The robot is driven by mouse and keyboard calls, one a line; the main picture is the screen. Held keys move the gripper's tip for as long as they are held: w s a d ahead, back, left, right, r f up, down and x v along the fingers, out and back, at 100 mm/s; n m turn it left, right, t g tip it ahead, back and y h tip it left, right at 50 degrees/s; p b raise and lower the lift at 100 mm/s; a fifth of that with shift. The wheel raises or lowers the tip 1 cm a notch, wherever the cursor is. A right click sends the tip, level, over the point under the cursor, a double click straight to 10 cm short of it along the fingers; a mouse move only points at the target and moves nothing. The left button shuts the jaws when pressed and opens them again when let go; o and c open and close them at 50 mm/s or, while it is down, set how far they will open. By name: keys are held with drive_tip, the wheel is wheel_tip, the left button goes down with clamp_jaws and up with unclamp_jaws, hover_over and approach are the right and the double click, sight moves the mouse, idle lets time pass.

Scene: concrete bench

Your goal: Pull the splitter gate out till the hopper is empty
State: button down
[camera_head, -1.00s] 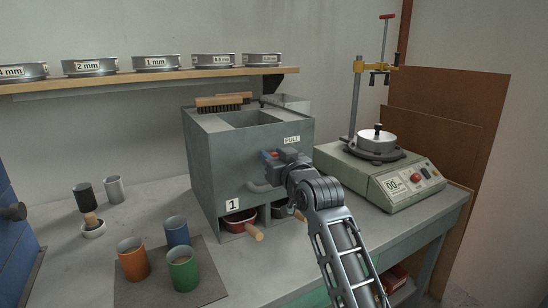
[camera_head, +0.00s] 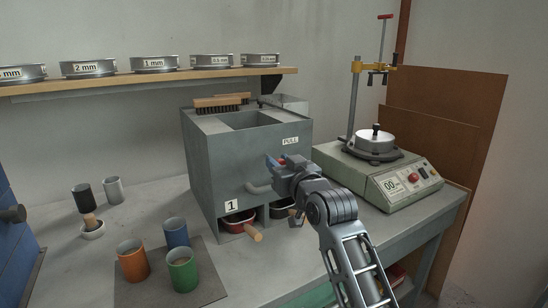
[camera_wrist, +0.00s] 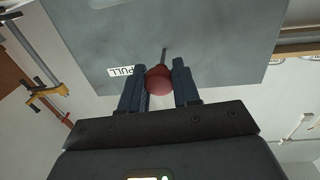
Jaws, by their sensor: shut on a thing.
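The grey splitter box (camera_head: 215,165) stands on the bench, with its hopper opening (camera_head: 250,120) on top. The hopper's inside looks plain grey; I cannot tell whether anything lies in it. A PULL label (camera_head: 290,141) marks the front face. My gripper (camera_head: 279,163) is in front of that face, shut on the gate's red knob (camera_wrist: 158,80). In the wrist view a thin rod (camera_wrist: 164,55) joins the knob to the box face, so the gate is partly drawn out. A red pan (camera_head: 238,217) sits in the opening below; another is partly hidden by my arm.
A brush (camera_head: 220,103) lies on the box's top edge. A sieve shaker (camera_head: 395,185) stands close on the right. Several cups (camera_head: 175,232) stand at the front left, and sieves (camera_head: 155,63) line the shelf behind. A wooden handle (camera_head: 253,236) juts forward from the red pan.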

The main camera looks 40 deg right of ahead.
drive_tip(key=shift+s, duration=0.4)
drive_tip(key=c, duration=1.1)
unclamp_jaws()
drive_tip(key=shift+c, duration=0.2)
drive_tip(key=v, duration=0.8)
drive_tip(key=shift+b, duration=0.4)
drive_tip(key=shift+w+a+f, duration=0.1)
drive_tip(key=shift+a, duration=0.05)
drive_tip(key=s+a+f+n+y, duration=0.2)
drive_tip(key=s+a+f+y, duration=0.1)
drive_tip(key=s+a+f, duration=1.05)
drive_tip(key=s+a+n+g+y, duration=0.1)
drive_tip(key=s+a, duration=0.3)
drive_tip(key=s, duration=0.7)
drive_tip(key=s+a+n+g+y, duration=0.1)
drive_tip(key=s+a, duration=0.3)
drive_tip(key=s, duration=0.7)
drive_tip(key=shift+y, duration=0.7)
